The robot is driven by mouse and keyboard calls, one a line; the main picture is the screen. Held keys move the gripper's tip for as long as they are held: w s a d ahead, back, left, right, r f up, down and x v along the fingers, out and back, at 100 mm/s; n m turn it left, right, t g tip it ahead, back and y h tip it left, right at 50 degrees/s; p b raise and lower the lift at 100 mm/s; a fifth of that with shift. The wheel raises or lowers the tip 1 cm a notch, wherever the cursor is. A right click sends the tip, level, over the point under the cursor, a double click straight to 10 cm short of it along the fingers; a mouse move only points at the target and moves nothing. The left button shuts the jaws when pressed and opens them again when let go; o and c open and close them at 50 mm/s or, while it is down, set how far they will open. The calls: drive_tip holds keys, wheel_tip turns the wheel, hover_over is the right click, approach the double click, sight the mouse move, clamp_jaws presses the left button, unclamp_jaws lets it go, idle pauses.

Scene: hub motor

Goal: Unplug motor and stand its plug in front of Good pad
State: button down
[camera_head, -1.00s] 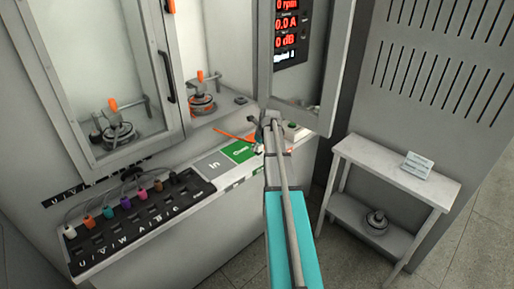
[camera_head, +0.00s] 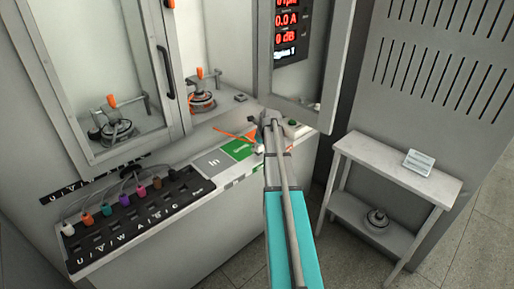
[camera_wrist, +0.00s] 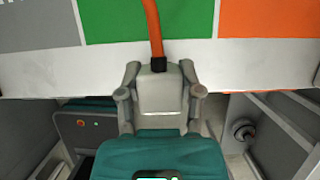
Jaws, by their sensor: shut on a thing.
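My gripper (camera_wrist: 160,78) is shut on a light grey plug (camera_wrist: 158,88) with an orange cable (camera_wrist: 153,28) rising from it. In the wrist view the plug is at the front edge of the bench, beside the green pad (camera_wrist: 115,20). I cannot tell whether it touches anything below. In the head view the green Good pad (camera_head: 238,150) lies just left of my wrist, which largely hides my gripper and the plug. The orange cable (camera_head: 236,134) runs across the bench behind the pad. A motor (camera_head: 202,103) with an orange-handled clamp stands in the cabinet bay behind.
A grey In pad (camera_head: 213,162) lies left of the green pad, and an orange pad (camera_wrist: 262,22) lies right. A black socket panel (camera_head: 140,218) with several coloured plugs is at left. Another clamped motor (camera_head: 117,130) is behind glass. A side table (camera_head: 395,167) stands right.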

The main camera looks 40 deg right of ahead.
drive_tip(key=shift+f, duration=0.4)
drive_tip(key=shift+f+b, duration=0.35)
drive_tip(key=shift+b, duration=0.25)
drive_tip(key=shift+f, duration=0.2)
idle(0.7)
drive_tip(key=shift+c, duration=0.9)
unclamp_jaws()
drive_tip(key=shift+s, duration=0.1)
